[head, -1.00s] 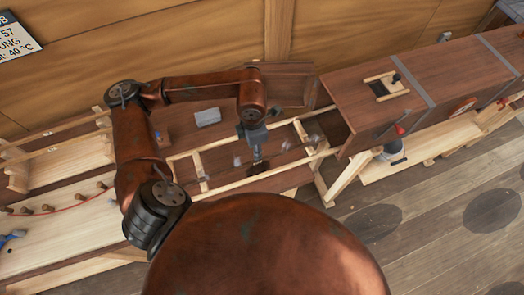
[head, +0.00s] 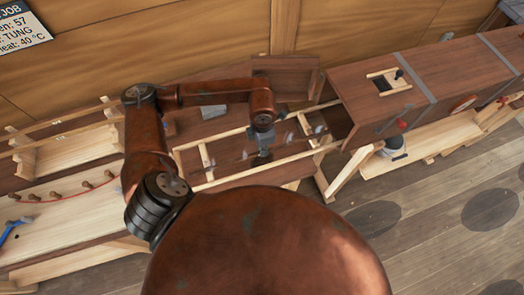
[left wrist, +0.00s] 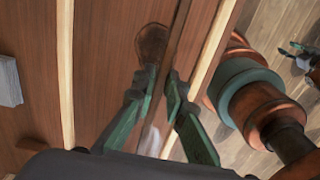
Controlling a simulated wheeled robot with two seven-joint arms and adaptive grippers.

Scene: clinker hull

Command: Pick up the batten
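A long, thin dark-brown strip (left wrist: 178,45), which looks like the batten, runs lengthwise between two pale rails in the left wrist view. My left gripper (left wrist: 162,73) has its green fingers on either side of the strip's line. A gap shows between the fingers, but contact with the strip cannot be made out. In the head view my left gripper (head: 263,152) points down over the open rail frame, left of the long box's open end; the batten is hard to make out there. My right gripper (left wrist: 290,49) shows small in the left wrist view, fingers apart and empty.
The long brown box (head: 365,92) with grey straps stands at right, its door (head: 283,75) swung open. Pale rails (head: 225,176) flank the gripper. A grey block (head: 212,111) lies behind. White wisps hang near the opening. Pegs (head: 67,189) stand at left.

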